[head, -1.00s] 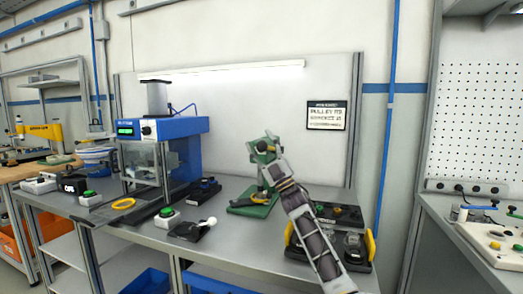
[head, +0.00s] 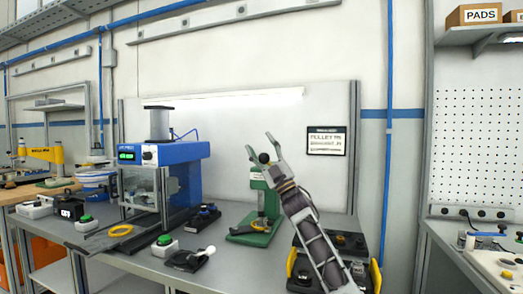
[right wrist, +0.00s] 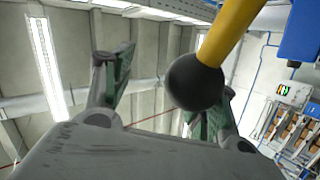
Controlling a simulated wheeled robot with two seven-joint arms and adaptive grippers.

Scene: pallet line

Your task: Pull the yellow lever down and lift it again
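The yellow lever (right wrist: 235,25) crosses the upper part of the right wrist view and ends in a black ball knob (right wrist: 194,81). The knob also shows in the head view (head: 264,158), above the green press (head: 262,198) on the bench. My right gripper (head: 261,143) is open and points up, its fingers on either side of the knob. In the right wrist view, the knob sits nearer the right finger and partly covers it. I cannot tell whether they touch. The lever's bar is hidden in the head view. My left gripper is not in view.
A blue press machine (head: 165,152) stands to the left on the bench. A black fixture with yellow handles (head: 350,243) is at the right under my arm. A white-knobbed black box (head: 190,259) and a green button box (head: 165,245) lie in front. The wall panel is behind.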

